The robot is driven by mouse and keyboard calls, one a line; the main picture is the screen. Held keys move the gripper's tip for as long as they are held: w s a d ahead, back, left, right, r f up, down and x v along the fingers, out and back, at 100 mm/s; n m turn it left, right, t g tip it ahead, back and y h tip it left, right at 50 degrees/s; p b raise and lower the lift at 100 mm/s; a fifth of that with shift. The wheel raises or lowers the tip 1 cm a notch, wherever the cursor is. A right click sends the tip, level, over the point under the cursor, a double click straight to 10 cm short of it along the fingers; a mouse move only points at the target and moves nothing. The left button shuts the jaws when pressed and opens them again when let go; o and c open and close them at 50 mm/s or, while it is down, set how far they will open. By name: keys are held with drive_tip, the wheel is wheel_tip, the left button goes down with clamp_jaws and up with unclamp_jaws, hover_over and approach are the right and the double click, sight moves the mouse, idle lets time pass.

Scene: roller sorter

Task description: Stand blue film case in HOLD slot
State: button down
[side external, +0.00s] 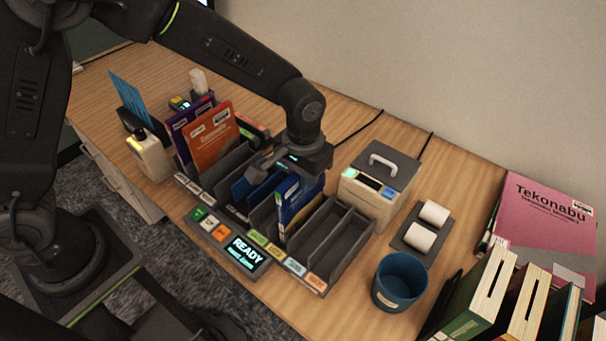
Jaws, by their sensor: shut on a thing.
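The blue film case (289,206), with yellow and white markings, is upright below my gripper (288,172), at a slot right of the sorter's middle. My gripper is shut on it, though the fingertips are partly hidden. I cannot tell whether the case's lower edge touches the slot floor. The grey slotted sorter (337,250) has coloured labels along its front edge. Their words are too small to read, so I cannot tell which slot is HOLD.
Orange (213,137) and purple cases stand in the sorter's left slots; darker blue items lie nearer the middle. The right slots look empty. A READY display (245,252) sits in front. A lidded box (374,190), a blue cup (399,283) and books (545,225) stand right.

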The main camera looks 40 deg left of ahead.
drive_tip(key=shift+f, duration=0.5)
drive_tip(key=c, duration=1.1)
unclamp_jaws()
drive_tip(key=shift+o, duration=0.2)
drive_tip(key=shift+r, duration=0.1)
wheel_tip(320, 180, up, 13)
drive_tip(key=shift+r, duration=0.35)
drive_tip(key=s+a+r+t, duration=0.3)
drive_tip(key=s+a+r, duration=0.4)
drive_tip(key=s+a, duration=0.3)
drive_tip(key=s+a+f+t, duration=0.1)
drive_tip(key=s+a+t, duration=0.1)
drive_tip(key=s+a, duration=0.4)
drive_tip(key=shift+s+f+t, duration=0.25)
drive_tip(key=shift+s+t, duration=0.05)
drive_tip(key=shift+s, duration=0.7)
